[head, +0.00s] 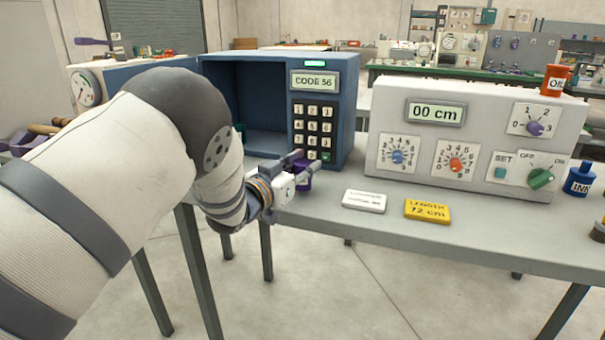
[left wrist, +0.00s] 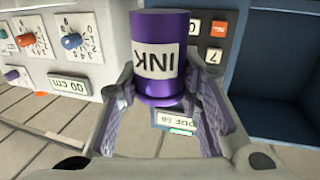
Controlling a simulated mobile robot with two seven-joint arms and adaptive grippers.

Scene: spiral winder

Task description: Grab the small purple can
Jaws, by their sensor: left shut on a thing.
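The small purple can (left wrist: 160,92) has a white label reading INK, which looks upside down in the left wrist view. My left gripper (left wrist: 163,78) is shut on it, with one finger on each side of the can. In the head view my left gripper (head: 297,174) is at the front of the table, just before the blue keypad box. There, purple shows at its fingers, but can and fingers are hard to tell apart. My right gripper is not in view.
The blue box (head: 345,90) has an open compartment and a keypad (head: 314,128). To its right stands a white dial panel (head: 470,118). A white card (head: 364,201) and a yellow card (head: 427,211) lie in front. A blue ink bottle (head: 579,182) and orange can (head: 554,80) are at right.

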